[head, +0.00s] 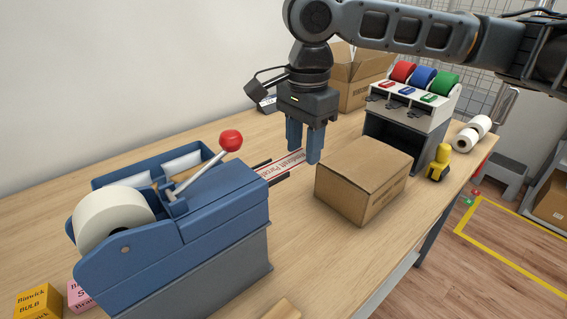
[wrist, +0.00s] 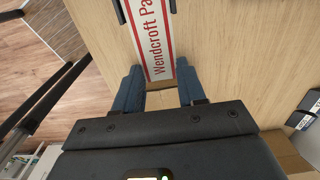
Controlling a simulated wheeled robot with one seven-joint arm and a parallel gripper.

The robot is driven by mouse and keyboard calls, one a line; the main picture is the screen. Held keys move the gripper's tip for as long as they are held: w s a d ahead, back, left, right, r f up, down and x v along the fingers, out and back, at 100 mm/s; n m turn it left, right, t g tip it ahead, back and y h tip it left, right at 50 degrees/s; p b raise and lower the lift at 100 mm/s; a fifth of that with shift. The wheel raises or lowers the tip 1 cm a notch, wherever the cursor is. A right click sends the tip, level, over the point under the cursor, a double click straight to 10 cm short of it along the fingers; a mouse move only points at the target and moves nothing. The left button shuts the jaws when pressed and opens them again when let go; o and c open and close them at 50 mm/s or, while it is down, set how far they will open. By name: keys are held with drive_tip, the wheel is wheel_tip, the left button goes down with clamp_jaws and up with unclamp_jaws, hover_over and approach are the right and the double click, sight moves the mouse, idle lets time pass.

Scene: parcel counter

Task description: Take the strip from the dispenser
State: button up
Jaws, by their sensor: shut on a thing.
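The blue dispenser (head: 215,220) stands on the counter at left in the head view, with a white roll and a raised lever ending in a red knob (head: 231,140). A white strip (head: 283,168) with red edges and "Wendcroft Pa…" lettering runs out of its right side, between two dark guides. It also shows in the wrist view (wrist: 152,42), reaching down to the fingers. My gripper (head: 303,155) points down over the strip's outer end, its blue fingers (wrist: 158,92) on either side of it, shut on it. The exact contact is partly hidden.
A closed cardboard box (head: 362,178) stands close to the right of my gripper. Behind are an open carton (head: 362,85) and a dispenser with red, blue and green rolls (head: 410,105). A yellow tool (head: 439,163) and white rolls (head: 473,133) lie near the right edge.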

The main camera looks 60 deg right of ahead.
drive_tip(key=shift+s+d+r+p, duration=0.1)
drive_tip(key=shift+d+r+p, duration=0.2)
drive_tip(key=shift+r+p, duration=0.5)
drive_tip(key=shift+s+d+r+p, duration=0.1)
drive_tip(key=shift+d+r+p, duration=0.15)
drive_tip(key=shift+r+p, duration=0.5)
wheel_tip(320, 180, up, 9)
drive_tip(key=a+p, duration=0.1)
drive_tip(key=shift+w, duration=0.2)
drive_tip(key=shift+a+f, duration=0.1)
